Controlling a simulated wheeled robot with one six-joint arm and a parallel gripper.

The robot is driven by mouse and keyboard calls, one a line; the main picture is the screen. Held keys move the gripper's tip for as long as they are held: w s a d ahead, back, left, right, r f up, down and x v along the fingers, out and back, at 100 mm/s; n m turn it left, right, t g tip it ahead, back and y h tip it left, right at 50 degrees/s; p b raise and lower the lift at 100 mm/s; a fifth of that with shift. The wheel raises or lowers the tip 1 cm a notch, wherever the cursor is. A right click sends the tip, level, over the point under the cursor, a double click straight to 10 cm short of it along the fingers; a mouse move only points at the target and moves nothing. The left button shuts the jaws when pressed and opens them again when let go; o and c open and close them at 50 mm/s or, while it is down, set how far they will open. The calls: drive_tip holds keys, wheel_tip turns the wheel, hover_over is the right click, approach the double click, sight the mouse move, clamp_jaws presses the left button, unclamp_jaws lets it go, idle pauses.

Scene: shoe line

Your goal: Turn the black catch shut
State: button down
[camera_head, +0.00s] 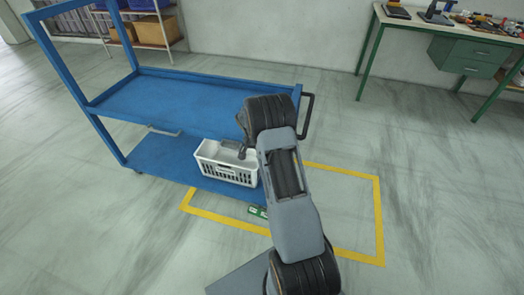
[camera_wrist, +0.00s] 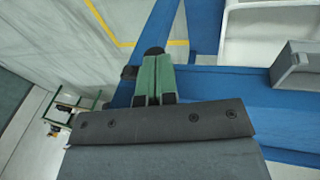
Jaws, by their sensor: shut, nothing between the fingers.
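My gripper (camera_wrist: 153,56) shows in the wrist view with its two green fingers together and nothing between them. It is over the blue frame of the cart (camera_wrist: 210,82). A small black part (camera_wrist: 129,72) sits beside the fingers on the left, at the blue frame; it may be the catch. A dark rounded piece shows at the fingertips, and I cannot tell whether it belongs to the catch or to the fingers, or whether they touch. How the catch is turned cannot be seen. In the head view my arm hides the gripper and this spot at the cart's right end.
The blue cart (camera_head: 190,98) has a white basket (camera_head: 225,170) on its lower shelf, with a grey object (camera_head: 232,149) at it. A black handle (camera_head: 307,116) sticks out at the cart's right end. Yellow tape (camera_head: 379,215) marks the floor. A green workbench (camera_head: 470,55) stands far right.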

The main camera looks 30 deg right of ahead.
drive_tip(key=shift+r, duration=0.1)
drive_tip(key=w+a+f+p+v, duration=0.1)
drive_tip(key=w+a+p+v, duration=0.1)
drive_tip(key=v, duration=1.1)
drive_tip(key=shift+r, duration=0.15)
drive_tip(key=shift+a, duration=0.1)
